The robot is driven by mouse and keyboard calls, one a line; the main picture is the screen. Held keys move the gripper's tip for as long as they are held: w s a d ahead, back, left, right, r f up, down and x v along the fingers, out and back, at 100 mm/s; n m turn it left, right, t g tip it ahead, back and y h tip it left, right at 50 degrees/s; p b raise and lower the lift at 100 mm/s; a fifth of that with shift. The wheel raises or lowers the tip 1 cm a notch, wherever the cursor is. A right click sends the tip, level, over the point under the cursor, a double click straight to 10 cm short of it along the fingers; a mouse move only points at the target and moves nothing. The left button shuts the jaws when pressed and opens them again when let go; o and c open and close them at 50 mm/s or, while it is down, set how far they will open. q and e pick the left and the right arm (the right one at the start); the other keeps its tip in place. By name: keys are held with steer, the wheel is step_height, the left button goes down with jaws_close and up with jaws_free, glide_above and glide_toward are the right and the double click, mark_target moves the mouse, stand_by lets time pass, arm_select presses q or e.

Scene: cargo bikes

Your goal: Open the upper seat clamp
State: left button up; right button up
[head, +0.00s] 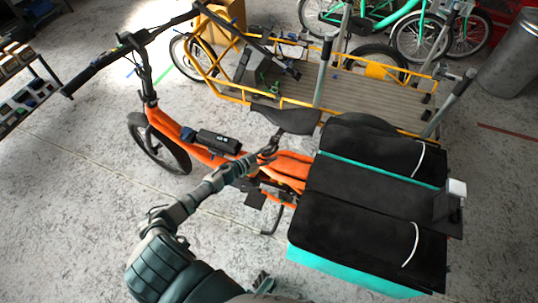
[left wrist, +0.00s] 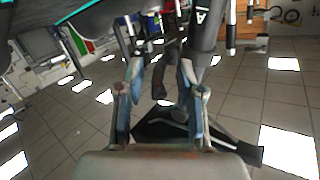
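The orange cargo bike (head: 290,168) stands in the middle of the head view, with its black saddle (head: 287,118) above the frame. My left gripper (head: 272,146) is just below the saddle, by the seat post, and largely covers that spot. I cannot make out the upper seat clamp there. In the left wrist view the left gripper's two fingers (left wrist: 160,72) stand apart, with a dark narrow part (left wrist: 158,82) showing between or beyond them. I cannot tell whether they touch it. What seems to be my right gripper (head: 263,284) shows small at the bottom edge; its fingers are unclear.
Black bags with teal sides (head: 368,205) sit over the bike's rear, right of my left gripper. A yellow-framed cargo bike (head: 375,92) stands close behind. A dark shelf (head: 25,95) is at the far left. The floor at lower left is clear.

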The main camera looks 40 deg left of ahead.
arm_select(q)
steer(key=v, duration=1.2)
steer(key=shift+a, duration=0.1)
